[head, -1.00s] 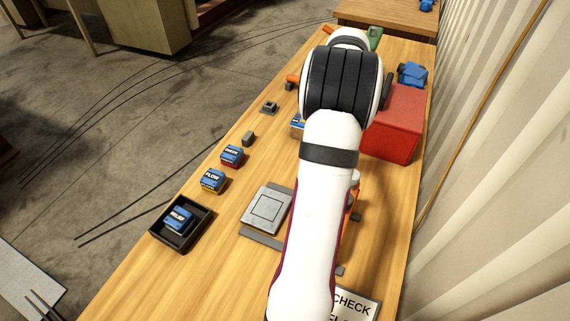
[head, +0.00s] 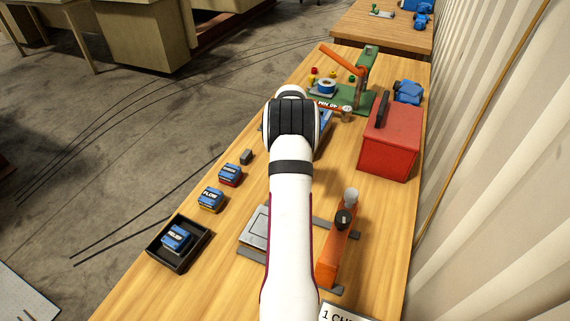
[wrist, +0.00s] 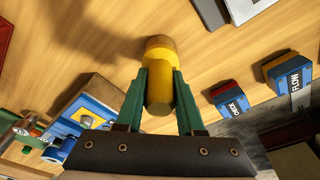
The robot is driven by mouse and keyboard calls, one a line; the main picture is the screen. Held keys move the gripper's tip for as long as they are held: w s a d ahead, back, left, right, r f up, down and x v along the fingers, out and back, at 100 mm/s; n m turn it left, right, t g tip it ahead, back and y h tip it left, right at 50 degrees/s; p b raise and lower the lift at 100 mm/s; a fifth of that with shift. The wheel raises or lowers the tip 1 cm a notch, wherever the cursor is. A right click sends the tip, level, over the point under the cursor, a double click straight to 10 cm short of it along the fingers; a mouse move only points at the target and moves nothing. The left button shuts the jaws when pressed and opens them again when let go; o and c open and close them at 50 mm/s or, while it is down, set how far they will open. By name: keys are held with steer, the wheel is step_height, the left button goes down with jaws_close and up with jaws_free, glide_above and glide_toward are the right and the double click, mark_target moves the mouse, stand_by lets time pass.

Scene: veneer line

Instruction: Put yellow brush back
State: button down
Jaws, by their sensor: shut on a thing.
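In the wrist view my gripper (wrist: 160,74) has its two green fingers closed on the yellow brush (wrist: 159,95), one finger on each side. The brush shows as a short yellow cylinder with a wider, tan-yellow far end. That end is over the wooden bench; I cannot tell whether it touches the wood. In the head view the gripper and the brush are hidden behind my arm. A blue holder-like item (wrist: 85,118) is left of the fingers in the wrist view; its blue edge also shows beside my arm in the head view (head: 323,134).
Labelled blue blocks, FLOW (head: 211,198) and CHECK (head: 230,173), stand left of my arm, near a black tray (head: 203,238). An orange fixture (head: 331,258), red box (head: 390,148) and green press (head: 366,70) stand to the right and back. Bare wood lies between them.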

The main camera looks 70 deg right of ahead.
steer(key=shift+f, duration=0.15)
steer(key=c, duration=0.5)
jaws_free()
